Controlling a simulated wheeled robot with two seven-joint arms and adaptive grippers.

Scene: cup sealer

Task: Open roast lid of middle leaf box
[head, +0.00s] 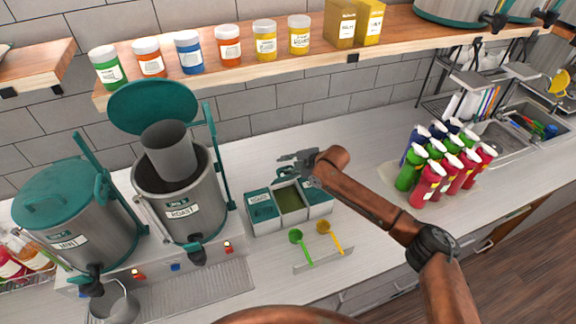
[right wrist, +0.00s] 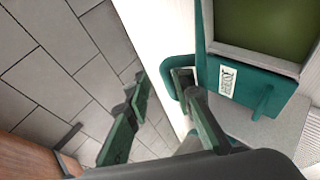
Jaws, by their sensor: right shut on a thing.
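The leaf box (head: 268,228) stands on the counter, with teal lids on its left (head: 260,197) and right (head: 319,197) compartments. The middle compartment (head: 290,199) is uncovered and shows green contents, also seen in the right wrist view (right wrist: 272,25). The middle lid (right wrist: 245,92) is teal with a white label, swung back at the compartment's far edge. My right gripper (head: 285,160) is behind the box at this lid's looped handle (right wrist: 180,88) and is shut on it. The exact finger contact is partly hidden. My left gripper is not in view.
The roast urn (head: 180,212) stands left of the box with its lid up and a grey container in it. Green (head: 300,245) and yellow (head: 328,236) scoops lie in front. Several bottles (head: 440,170) stand right. A jar shelf (head: 215,65) hangs above.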

